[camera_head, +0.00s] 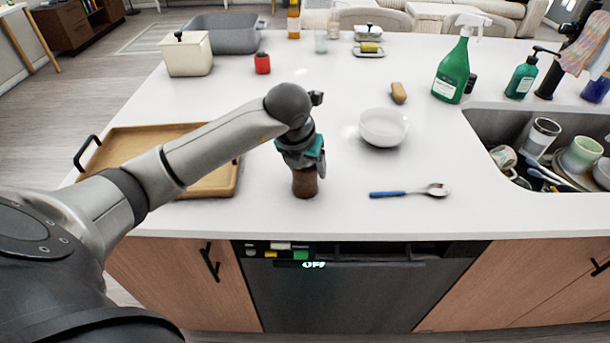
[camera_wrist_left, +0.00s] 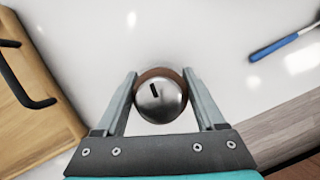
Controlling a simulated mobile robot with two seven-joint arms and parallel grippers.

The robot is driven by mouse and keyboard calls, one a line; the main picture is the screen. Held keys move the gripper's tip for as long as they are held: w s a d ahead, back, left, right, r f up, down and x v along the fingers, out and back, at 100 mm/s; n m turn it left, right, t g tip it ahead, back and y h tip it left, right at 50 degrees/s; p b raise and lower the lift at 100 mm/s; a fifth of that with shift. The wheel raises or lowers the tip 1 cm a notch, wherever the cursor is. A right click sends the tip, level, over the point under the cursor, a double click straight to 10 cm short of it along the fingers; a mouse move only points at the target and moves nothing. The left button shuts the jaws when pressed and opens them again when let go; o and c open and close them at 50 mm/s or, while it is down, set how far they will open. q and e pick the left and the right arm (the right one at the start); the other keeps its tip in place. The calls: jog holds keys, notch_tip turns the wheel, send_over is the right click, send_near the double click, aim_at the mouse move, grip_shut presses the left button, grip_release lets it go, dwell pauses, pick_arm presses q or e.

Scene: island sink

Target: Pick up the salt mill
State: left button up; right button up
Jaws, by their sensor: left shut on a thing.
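The salt mill (camera_head: 305,183) is a brown, upright cylinder near the front edge of the white counter in the head view. In the left wrist view the mill (camera_wrist_left: 161,97) shows from above, with a round silver top and a brown rim. My left gripper (camera_head: 303,164) comes down over it from above and hides its upper part in the head view. In the wrist view the two fingers of my left gripper (camera_wrist_left: 161,90) are on either side of the mill, shut on it. I cannot tell whether its base touches the counter. My right gripper is not in view.
A wooden tray (camera_head: 222,181) lies left of the mill. A white bowl (camera_head: 384,128) and a blue-handled spoon (camera_head: 408,192) are to its right. The sink (camera_head: 487,124) with dishes is at the far right. The counter behind the mill is mostly clear.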

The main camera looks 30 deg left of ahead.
pick_arm(q)
jog(key=shift+c, duration=0.5)
jog(key=shift+r, duration=0.1)
